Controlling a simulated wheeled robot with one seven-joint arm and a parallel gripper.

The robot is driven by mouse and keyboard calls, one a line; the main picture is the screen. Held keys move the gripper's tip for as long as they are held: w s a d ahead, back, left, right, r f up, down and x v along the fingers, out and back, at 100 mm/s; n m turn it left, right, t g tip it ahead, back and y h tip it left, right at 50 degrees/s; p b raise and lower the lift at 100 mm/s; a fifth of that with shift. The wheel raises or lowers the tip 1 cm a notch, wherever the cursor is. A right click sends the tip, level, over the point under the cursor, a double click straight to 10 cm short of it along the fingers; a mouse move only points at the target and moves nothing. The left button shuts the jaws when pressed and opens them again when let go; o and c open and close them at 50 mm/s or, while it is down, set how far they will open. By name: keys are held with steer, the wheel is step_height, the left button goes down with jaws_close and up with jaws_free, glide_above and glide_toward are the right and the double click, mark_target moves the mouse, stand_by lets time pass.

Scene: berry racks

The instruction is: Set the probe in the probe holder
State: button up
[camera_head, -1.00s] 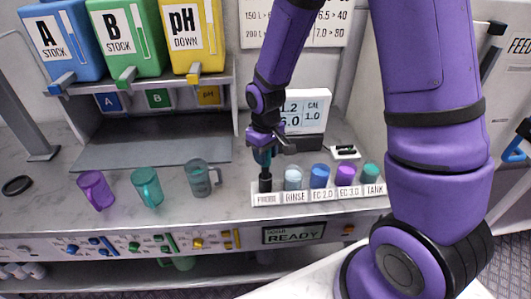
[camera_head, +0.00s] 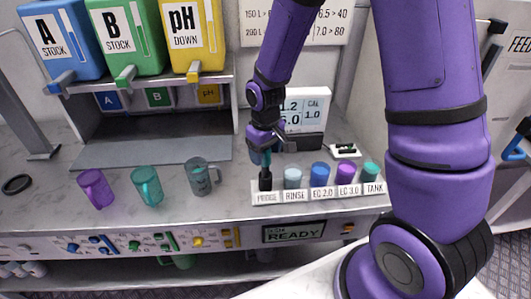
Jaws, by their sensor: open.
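The probe (camera_head: 267,159) is a slim teal-topped stick standing upright in the black probe holder (camera_head: 265,181), behind the label reading PROBE. The holder is at the left end of the row of labelled vessels. My gripper (camera_head: 268,148) is right above the holder, around the top of the probe, with its jaws open. The fingers are small and partly hide the probe's upper end. The probe's lower end is hidden inside the holder.
Vessels labelled RINSE (camera_head: 293,178), EC 2.0 (camera_head: 320,174), EC 3.0 (camera_head: 345,172) and TANK (camera_head: 371,172) stand to the right. The meter (camera_head: 304,112) is behind. Purple (camera_head: 96,188), teal (camera_head: 147,186) and grey (camera_head: 198,177) mugs stand left. Stock containers sit on the back shelf.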

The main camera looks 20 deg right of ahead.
step_height(320, 180, up, 10)
steer(key=shift+r, duration=0.1)
stand_by(0.4)
stand_by(0.5)
steer(key=s+d+r+m+t, duration=0.2)
steer(key=s+d+r, duration=0.1)
steer(key=s+r, duration=0.6)
steer(key=s+d+r+m+t, duration=0.2)
steer(key=s+d+r+t, duration=0.1)
steer(key=s+r, duration=0.7)
steer(key=shift+s+d+r, duration=0.15)
steer(key=shift+s+d, duration=0.3)
steer(key=shift+s, duration=0.5)
